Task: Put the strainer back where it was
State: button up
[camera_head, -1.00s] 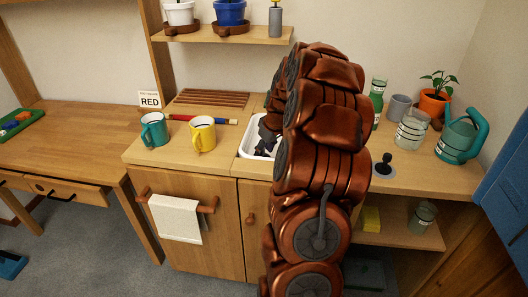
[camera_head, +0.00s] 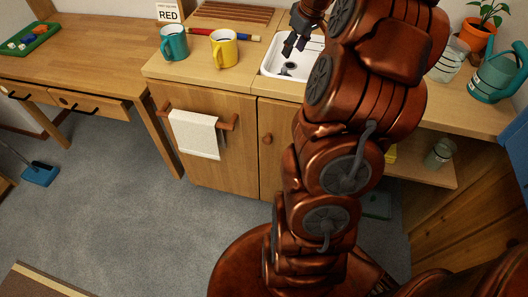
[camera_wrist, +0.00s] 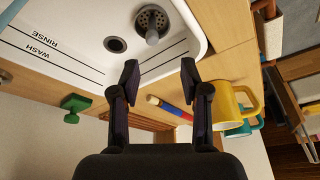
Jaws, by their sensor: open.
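The strainer (camera_wrist: 153,20), a round dark perforated disc with a grey upright knob, is in the white sink (camera_wrist: 80,40) in the wrist view. It sits beside a small dark round drain hole (camera_wrist: 115,44), apart from it. In the head view a dark round thing with a post, seemingly the strainer (camera_head: 288,69), shows on the sink floor. My gripper (camera_wrist: 160,72) is open and empty, with its fingers at the sink's edge in the picture and the strainer beyond the fingertips. In the head view my gripper (camera_head: 291,46) is over the sink's left part.
A yellow mug (camera_head: 223,48) and a teal mug (camera_head: 174,43) stand left of the sink. A red-and-blue rod (camera_head: 232,33) lies behind them. The sink wall bears WASH and RINSE lines. A green knob-like thing (camera_wrist: 75,104) is near the sink.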

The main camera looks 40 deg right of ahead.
jog(key=s+a+f+n+g+y, duration=0.15)
jog(key=s+a, duration=0.25)
jog(key=a, duration=0.9)
jog(key=s+a+g, duration=0.2)
jog(key=s+a, duration=0.1)
jog(key=a, duration=1.1)
jog(key=s+a+f+g, duration=0.1)
jog(key=s+a, duration=0.2)
jog(key=s, duration=0.3)
jog(key=s+a+f+m+g+h, duration=0.1)
jog(key=s+a, duration=0.2)
jog(key=s, duration=0.4)
jog(key=s+a+f+g, duration=0.1)
jog(key=s+a+f, duration=0.1)
jog(key=s, duration=0.4)
jog(key=shift+s+a+h, duration=0.35)
jog(key=shift+a, duration=0.05)
jog(key=s+p+v, duration=0.2)
jog(key=p+v, duration=0.6)
jog(key=s+r+p+v, duration=0.1)
jog(key=s+p+v, duration=0.1)
jog(key=p+v, duration=0.7)
jog(key=shift+w+r+t, duration=0.35)
jog(key=shift+w+t, duration=0.05)
jog(key=shift+t, duration=0.05)
